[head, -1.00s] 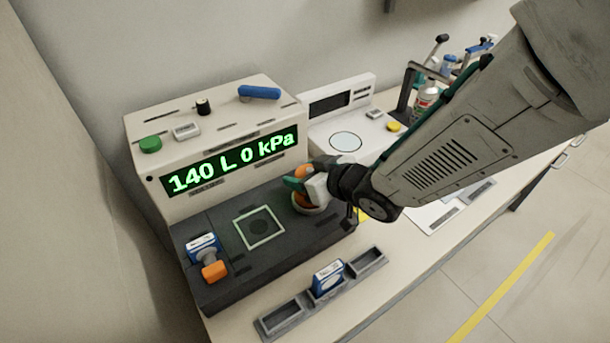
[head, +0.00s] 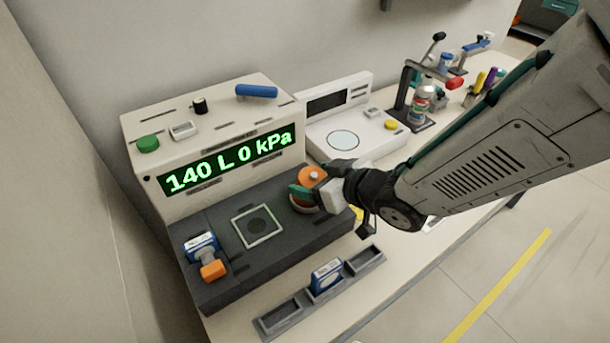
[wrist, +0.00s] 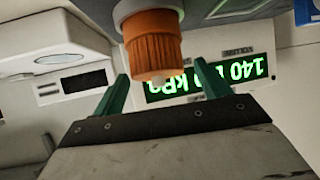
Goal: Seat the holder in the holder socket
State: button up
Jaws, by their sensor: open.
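The holder, an orange ribbed piece with a grey body, (wrist: 153,45) shows in the wrist view between and beyond the two green fingertips. In the head view its orange round top (head: 312,175) shows at my gripper, at the right end of the dark deck. My gripper (head: 303,192) is open, with its fingers beside the holder; gaps show on both sides in the wrist view (wrist: 158,80). The holder's lower part is partly hidden by my gripper.
The cream unit (head: 215,125) with the green "140 L 0 kPa" display stands behind the deck. A blue-and-white box with an orange-ended piece (head: 207,258) sits at the deck's left. A grey tray (head: 282,318) with a blue box lies in front. A white instrument (head: 345,115) stands behind right.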

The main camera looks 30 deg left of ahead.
jog(key=v, duration=0.7)
jog(key=shift+d, duration=0.25)
jog(key=shift+r, duration=0.15)
